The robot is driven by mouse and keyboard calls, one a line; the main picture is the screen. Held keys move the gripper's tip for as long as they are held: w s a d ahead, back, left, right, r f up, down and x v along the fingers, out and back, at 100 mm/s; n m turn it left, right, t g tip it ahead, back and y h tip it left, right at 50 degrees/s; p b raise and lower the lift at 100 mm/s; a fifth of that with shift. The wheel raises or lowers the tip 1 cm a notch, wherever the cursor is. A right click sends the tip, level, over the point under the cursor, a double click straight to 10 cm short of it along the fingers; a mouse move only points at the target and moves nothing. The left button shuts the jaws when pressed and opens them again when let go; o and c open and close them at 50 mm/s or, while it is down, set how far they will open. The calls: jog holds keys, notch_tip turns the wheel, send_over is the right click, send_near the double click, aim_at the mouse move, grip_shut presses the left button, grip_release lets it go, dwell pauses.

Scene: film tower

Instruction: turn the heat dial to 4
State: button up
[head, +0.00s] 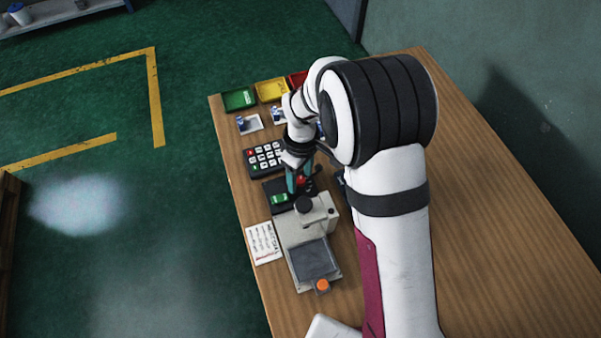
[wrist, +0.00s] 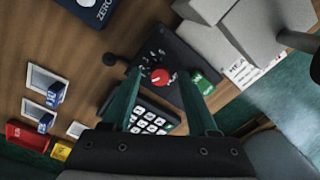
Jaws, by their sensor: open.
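The heat dial (wrist: 160,77) is a red round knob with a light mark, on a dark panel (wrist: 178,62) with white digits around part of its rim. I cannot read surely which digit the mark faces. My gripper (wrist: 160,82) is open, with its two teal fingers to the left and right of the dial in the wrist view; I cannot tell whether they touch it. In the head view my gripper (head: 299,180) is over the dark panel, and only a bit of the red dial (head: 301,182) shows between the fingers.
A green switch (wrist: 203,82) sits on the panel right of the dial. A keypad (head: 265,155) lies beside the panel. A grey press-like device (head: 317,210) with an orange button (head: 322,286) and a printed card (head: 263,243) are near. Green (head: 239,99) and yellow trays (head: 271,90) stand at the table's far end.

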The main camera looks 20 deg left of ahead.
grip_shut()
dwell(0.4)
jog(key=m, duration=0.8)
jog(key=shift+m, duration=0.3)
jog(key=m, duration=0.4)
jog(key=shift+d, duration=0.1)
jog(key=shift+m, duration=2.5)
jog(key=shift+s, duration=0.1)
